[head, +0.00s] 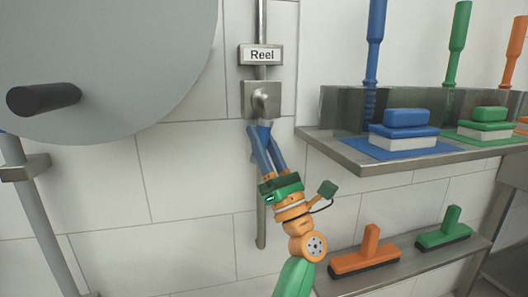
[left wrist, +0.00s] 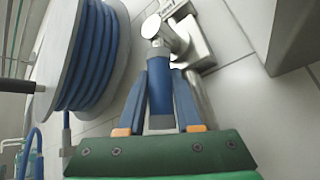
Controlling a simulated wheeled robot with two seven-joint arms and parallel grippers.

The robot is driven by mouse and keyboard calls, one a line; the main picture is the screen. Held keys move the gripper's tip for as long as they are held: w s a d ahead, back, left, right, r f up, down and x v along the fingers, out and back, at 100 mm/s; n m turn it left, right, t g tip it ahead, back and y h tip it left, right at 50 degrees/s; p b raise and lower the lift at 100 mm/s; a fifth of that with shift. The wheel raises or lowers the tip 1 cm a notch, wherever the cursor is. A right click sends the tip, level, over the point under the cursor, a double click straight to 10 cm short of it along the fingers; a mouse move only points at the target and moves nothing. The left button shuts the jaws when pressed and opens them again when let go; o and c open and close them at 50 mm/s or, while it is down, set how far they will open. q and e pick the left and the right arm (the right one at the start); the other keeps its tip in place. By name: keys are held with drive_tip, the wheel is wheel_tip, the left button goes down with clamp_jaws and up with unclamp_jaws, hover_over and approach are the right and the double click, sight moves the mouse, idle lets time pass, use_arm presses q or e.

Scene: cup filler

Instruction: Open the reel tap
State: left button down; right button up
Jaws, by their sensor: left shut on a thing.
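The reel tap (head: 262,98) is a square steel valve on a vertical wall pipe, under a sign reading "Reel" (head: 261,55). Its lever, with a blue grip, hangs down from the valve in the head view. My left gripper (head: 262,142) reaches up from below and is shut on the lever. In the left wrist view the lever's blue grip (left wrist: 160,92) lies between the two blue fingers, with the steel valve (left wrist: 166,38) beyond the fingertips. The fingers hide part of the lever in the head view. My right gripper is not in view.
A large grey hose reel (head: 130,60) with a dark handle (head: 44,98) is at the upper left; its blue hose (left wrist: 88,60) shows in the left wrist view. A steel shelf (head: 400,158) with brushes is at the right. A lower shelf (head: 410,268) holds orange and green scrapers.

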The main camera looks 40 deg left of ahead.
use_arm(q)
drive_tip(key=shift+w+d+r+n+g, duration=0.1)
drive_tip(key=shift+n+g, duration=0.3)
drive_tip(key=shift+g, duration=0.1)
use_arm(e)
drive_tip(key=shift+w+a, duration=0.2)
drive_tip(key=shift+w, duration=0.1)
use_arm(q)
drive_tip(key=c, duration=0.6)
unclamp_jaws()
drive_tip(key=shift+d+f, duration=0.15)
drive_tip(key=shift+f, duration=0.15)
drive_tip(key=b+v, duration=0.1)
drive_tip(key=v, duration=0.5)
drive_tip(key=shift+d+f+b, duration=0.2)
drive_tip(key=shift+f+b, duration=0.05)
drive_tip(key=shift+b, duration=0.05)
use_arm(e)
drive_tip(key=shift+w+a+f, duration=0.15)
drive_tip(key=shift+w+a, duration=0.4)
